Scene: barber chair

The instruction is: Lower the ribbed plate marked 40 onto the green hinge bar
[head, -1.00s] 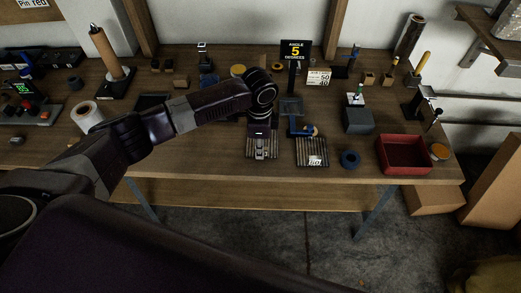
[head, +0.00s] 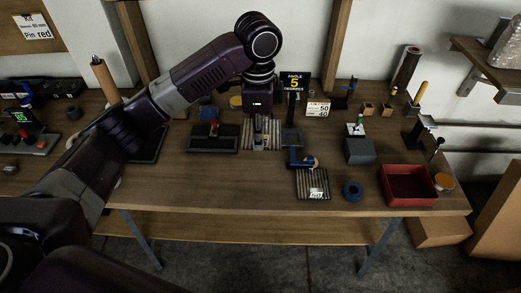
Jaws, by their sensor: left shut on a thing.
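My left gripper (head: 259,132) is shut on a ribbed plate (head: 274,140) with light and dark stripes, near the middle of the bench. The gripper hides part of this plate, and I cannot read its number. A second ribbed plate (head: 313,187), with a white number label, lies near the front edge, to the right. I cannot make out a green hinge bar for certain. A small green-topped piece (head: 359,121) stands on a grey block (head: 359,151) at the right. My right gripper is not in view.
A black base with a red part (head: 214,132) is left of the held plate. A blue tool (head: 297,158), blue ring (head: 352,191) and red tray (head: 384,185) are at right. The front-left bench (head: 210,190) is clear.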

